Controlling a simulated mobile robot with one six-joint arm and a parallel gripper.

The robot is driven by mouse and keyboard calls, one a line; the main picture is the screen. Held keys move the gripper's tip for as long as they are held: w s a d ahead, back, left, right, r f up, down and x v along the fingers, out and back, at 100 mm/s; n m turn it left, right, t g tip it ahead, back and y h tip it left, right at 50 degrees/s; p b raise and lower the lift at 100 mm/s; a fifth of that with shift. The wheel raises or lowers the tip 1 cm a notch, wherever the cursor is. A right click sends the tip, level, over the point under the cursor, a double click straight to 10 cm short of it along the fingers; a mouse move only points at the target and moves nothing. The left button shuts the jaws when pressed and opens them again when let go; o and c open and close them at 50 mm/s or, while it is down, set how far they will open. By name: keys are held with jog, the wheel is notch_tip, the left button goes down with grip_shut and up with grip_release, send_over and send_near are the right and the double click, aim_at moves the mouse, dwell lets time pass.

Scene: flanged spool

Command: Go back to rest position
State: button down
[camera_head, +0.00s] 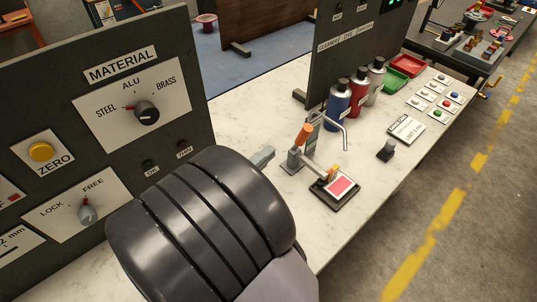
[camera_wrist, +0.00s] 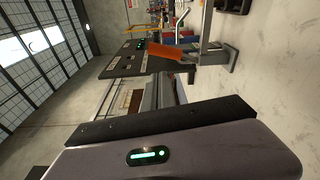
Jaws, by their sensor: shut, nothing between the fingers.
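A red flanged spool (camera_head: 207,22) stands far off at the top of the head view.
A dark panel with a MATERIAL knob (camera_head: 147,113) stands close on the left. Blue (camera_head: 338,105), red and grey bottles stand by a second panel. Green (camera_head: 410,65) and red trays lie behind them. A small stand with a red-faced plate (camera_head: 341,186) is near the front edge.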

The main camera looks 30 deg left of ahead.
jog(key=w+d+r+m+g+h, duration=0.1)
jog(key=d+m+g+h, duration=0.2)
jog(key=d, duration=0.6)
jog(key=w+d+r+m+g+h, duration=0.1)
jog(key=d+m+g, duration=0.25)
jog(key=d, duration=0.55)
jog(key=d+r+m+g+h, duration=0.25)
jog(key=d+g, duration=0.25)
jog(key=d, duration=0.5)
jog(key=s+d+f+m+g+y, duration=0.1)
jog(key=s+d+m+g+y, duration=0.3)
jog(key=s+d+m+y, duration=0.35)
jog(key=s+a+r+m+t+y, duration=0.1)
jog(key=s+r+m+t+y, duration=0.2)
jog(key=s+r+m+y, duration=0.1)
jog(key=shift+a+r+m+t, duration=0.15)
jog(key=shift+a+m+t, duration=0.2)
jog(key=shift+m, duration=0.5)
